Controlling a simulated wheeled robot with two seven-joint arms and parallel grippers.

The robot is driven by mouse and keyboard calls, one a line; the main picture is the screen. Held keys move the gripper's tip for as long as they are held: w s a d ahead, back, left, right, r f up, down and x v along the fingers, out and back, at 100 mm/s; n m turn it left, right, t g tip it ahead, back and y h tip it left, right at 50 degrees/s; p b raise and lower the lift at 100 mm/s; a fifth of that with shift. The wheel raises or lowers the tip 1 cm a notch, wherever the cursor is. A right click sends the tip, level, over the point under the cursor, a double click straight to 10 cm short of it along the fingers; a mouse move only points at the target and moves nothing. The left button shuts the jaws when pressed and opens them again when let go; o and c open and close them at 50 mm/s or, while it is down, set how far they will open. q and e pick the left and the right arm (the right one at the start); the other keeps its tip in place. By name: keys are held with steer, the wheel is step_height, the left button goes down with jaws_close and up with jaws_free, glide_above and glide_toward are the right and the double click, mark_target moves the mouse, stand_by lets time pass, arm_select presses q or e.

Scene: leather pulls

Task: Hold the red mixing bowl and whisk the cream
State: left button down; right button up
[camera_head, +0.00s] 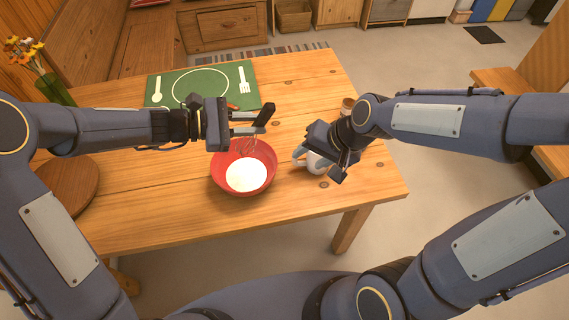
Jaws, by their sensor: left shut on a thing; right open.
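The red mixing bowl (220,180) stands on the wooden table with white cream (246,175) in it. My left gripper (257,122) is above the bowl's far rim, shut on the whisk (248,147). The whisk has a dark handle, and its wire loops hang down into the far part of the bowl, over or near the cream; whether they touch it is unclear. My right gripper (322,160) is open, to the right of the bowl and apart from it. It is close over a white mug or jug (316,167), which it partly hides.
A round wooden board (75,190) is at the left, a flower vase (55,90) at the far left. The table's front is clear.

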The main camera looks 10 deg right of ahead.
steer(key=m, duration=0.2)
glide_toward(271, 178)
steer(key=shift+g, duration=0.4)
steer(key=x, duration=1.3)
steer(key=shift+w+d+r, duration=0.1)
steer(key=shift+w+d, duration=0.05)
steer(key=shift+w, duration=0.2)
jaws_close()
